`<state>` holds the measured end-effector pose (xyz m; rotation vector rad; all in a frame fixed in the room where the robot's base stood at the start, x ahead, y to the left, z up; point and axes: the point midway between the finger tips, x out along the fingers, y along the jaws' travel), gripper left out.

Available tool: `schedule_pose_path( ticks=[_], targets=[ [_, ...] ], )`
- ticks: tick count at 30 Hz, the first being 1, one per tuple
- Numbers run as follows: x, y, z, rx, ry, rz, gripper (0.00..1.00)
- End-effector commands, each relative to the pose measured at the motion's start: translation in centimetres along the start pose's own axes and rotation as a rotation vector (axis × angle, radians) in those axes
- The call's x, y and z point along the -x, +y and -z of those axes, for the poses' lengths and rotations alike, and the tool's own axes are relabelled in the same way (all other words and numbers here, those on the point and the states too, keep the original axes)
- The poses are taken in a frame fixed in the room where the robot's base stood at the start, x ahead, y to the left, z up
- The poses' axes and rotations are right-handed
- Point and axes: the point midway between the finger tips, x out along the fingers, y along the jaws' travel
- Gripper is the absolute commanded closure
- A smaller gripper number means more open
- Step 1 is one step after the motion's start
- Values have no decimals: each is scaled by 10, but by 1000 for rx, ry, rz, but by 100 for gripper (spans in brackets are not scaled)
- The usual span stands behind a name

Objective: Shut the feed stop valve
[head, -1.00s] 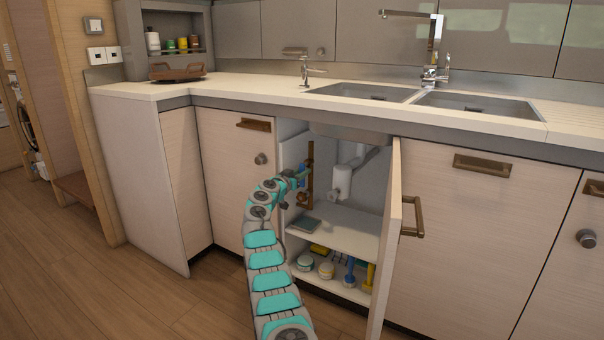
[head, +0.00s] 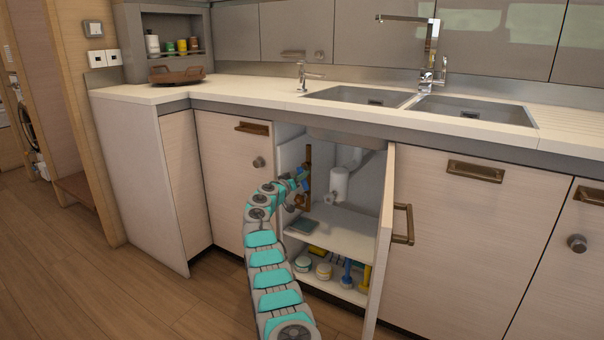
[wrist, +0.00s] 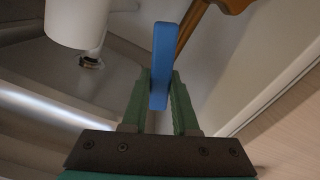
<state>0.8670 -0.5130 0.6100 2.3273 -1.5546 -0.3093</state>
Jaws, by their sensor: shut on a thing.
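The feed stop valve shows as a blue lever (wrist: 164,48) on a copper-brown pipe (wrist: 190,28) in the wrist view. My gripper (wrist: 161,78) has its green fingers on either side of the lever's near end, shut on it. In the head view my gripper (head: 299,181) is inside the open sink cupboard, at the brown pipe (head: 308,160) on its left side. There the lever is small and largely hidden by my gripper and arm.
A white drain trap (head: 339,184) hangs right of the pipe; it also shows in the wrist view (wrist: 77,18). The open cupboard door (head: 386,235) stands on the right. A shelf (head: 340,232) lies below, with several bottles and jars underneath.

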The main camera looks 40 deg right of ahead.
Motion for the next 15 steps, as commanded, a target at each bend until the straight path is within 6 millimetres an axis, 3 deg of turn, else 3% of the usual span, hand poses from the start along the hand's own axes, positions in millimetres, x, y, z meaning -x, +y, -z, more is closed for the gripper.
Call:
schedule_pose_path(
  ticks=[15],
  targets=[
    [0,1,1,307,-3,0,100]
  ],
)
